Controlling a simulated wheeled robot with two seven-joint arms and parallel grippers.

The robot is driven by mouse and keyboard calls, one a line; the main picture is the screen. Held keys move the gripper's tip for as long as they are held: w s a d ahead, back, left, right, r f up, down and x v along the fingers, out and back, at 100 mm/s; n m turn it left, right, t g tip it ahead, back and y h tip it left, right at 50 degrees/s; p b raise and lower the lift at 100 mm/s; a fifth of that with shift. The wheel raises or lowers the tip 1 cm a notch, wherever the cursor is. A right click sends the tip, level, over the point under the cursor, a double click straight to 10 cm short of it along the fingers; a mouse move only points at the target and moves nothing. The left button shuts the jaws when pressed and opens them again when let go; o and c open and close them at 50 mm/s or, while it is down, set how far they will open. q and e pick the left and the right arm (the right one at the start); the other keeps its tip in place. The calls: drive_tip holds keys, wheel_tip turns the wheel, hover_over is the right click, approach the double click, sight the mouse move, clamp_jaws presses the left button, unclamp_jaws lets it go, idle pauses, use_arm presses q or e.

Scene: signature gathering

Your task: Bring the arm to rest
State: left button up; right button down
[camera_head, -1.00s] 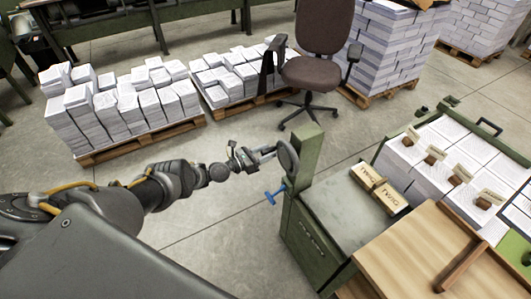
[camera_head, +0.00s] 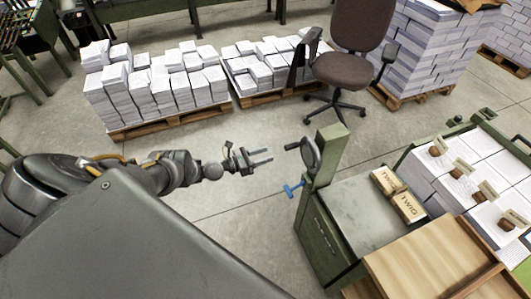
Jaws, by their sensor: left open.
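My left arm (camera_head: 150,172) comes in from the left over the floor. Its gripper (camera_head: 262,157) is open and empty, its two fingers pointing right, and it looks apart from the green machine (camera_head: 322,205). The machine has a round dark part (camera_head: 310,153) on its post and a blue T-handle (camera_head: 293,189) on its side. My right gripper is not in view.
A wooden table (camera_head: 430,262) and stacked papers with stamps (camera_head: 460,170) are at right. An office chair (camera_head: 345,70) and paper pallets (camera_head: 170,125) stand behind. Floor around the gripper is clear.

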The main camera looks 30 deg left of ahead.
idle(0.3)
use_arm(q)
drive_tip(key=a+f+m+g+y, duration=0.4)
drive_tip(key=f+m, duration=0.9)
drive_tip(key=m, duration=0.3)
drive_tip(key=s+f+m+g+y+b, duration=0.1)
drive_tip(key=s+f+m+g+y, duration=0.35)
drive_tip(key=s+f+m, duration=0.9)
drive_tip(key=s+d+f+m+g, duration=0.1)
drive_tip(key=s+d+f, duration=0.3)
drive_tip(key=s, duration=0.8)
drive_tip(key=s+d+f+m+g+y+b, duration=0.1)
drive_tip(key=s+d+f, duration=0.3)
drive_tip(key=s, duration=0.8)
drive_tip(key=s+d+f+m+g+y+b, duration=0.1)
drive_tip(key=s+d+f+m+g, duration=0.1)
drive_tip(key=s+f, duration=0.4)
drive_tip(key=s+d+g, duration=0.1)
drive_tip(key=s, duration=0.4)
drive_tip(key=shift+s+d, duration=0.4)
